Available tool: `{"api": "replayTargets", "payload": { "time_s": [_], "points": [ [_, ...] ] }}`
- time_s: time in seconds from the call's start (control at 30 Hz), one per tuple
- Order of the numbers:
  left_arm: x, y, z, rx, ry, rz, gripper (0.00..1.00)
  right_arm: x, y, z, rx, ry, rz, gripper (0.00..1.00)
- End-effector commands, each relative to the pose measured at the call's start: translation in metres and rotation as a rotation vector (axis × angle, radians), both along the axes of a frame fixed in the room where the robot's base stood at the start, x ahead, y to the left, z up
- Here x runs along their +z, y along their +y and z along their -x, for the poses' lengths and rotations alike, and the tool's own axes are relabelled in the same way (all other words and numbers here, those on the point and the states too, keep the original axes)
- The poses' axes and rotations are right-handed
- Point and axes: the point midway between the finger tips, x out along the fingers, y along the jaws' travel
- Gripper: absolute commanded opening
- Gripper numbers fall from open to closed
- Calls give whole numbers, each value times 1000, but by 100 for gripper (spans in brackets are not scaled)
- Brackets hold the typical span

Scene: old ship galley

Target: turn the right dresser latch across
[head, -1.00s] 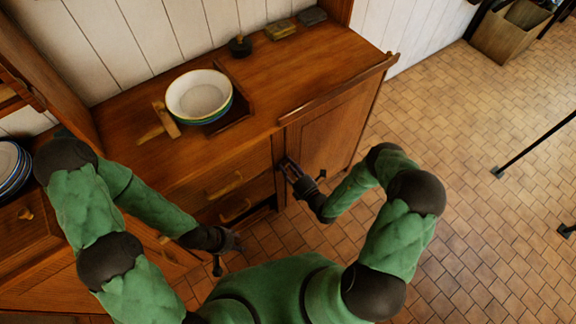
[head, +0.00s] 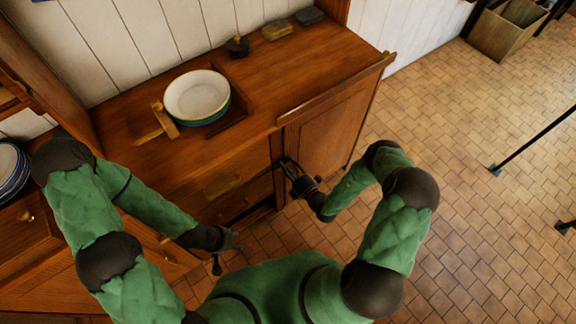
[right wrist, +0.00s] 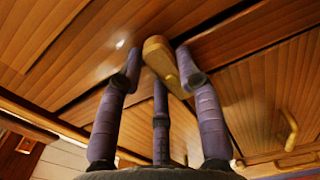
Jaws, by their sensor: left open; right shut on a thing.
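The right dresser latch (right wrist: 160,56) is a small yellowish wooden bar on the dresser front. It shows between my right gripper's fingers in the right wrist view and slants there. My right gripper (head: 287,165) is at the edge of the right cupboard door (head: 328,130), beside the drawers; its fingertips (right wrist: 160,75) are shut on the latch. The latch is hidden behind the gripper in the head view. My left gripper (head: 236,243) is open and empty, low in front of the drawers and away from the latch.
The wooden dresser top (head: 300,75) carries a stack of bowls (head: 197,95) and a few small items at the back. Drawer handles (head: 223,186) stick out left of my right gripper. Plates (head: 10,170) stand far left. Tiled floor (head: 450,170) is open to the right.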

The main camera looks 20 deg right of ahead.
Motion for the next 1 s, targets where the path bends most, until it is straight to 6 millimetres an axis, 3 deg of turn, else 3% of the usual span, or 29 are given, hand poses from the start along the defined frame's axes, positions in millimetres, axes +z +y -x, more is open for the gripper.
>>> {"api": "replayTargets", "payload": {
  "time_s": [0.3,0.33,0.4,0.77,1.0],
  "points": [
    [0,0,0,0,0,0,46,-1,-1,0,-2,4,-4,3],
    [0,0,0,0,0,0,46,-1,-1,0,-2,4,-4,41],
    [0,0,0,0,0,0,46,-1,-1,0,-2,4,-4,60],
    [0,0,0,0,0,0,46,0,-1,1,-1,2,-2,60],
    [0,0,0,0,0,0,46,-1,-11,28,-5,5,-4,60]
  ]
}}
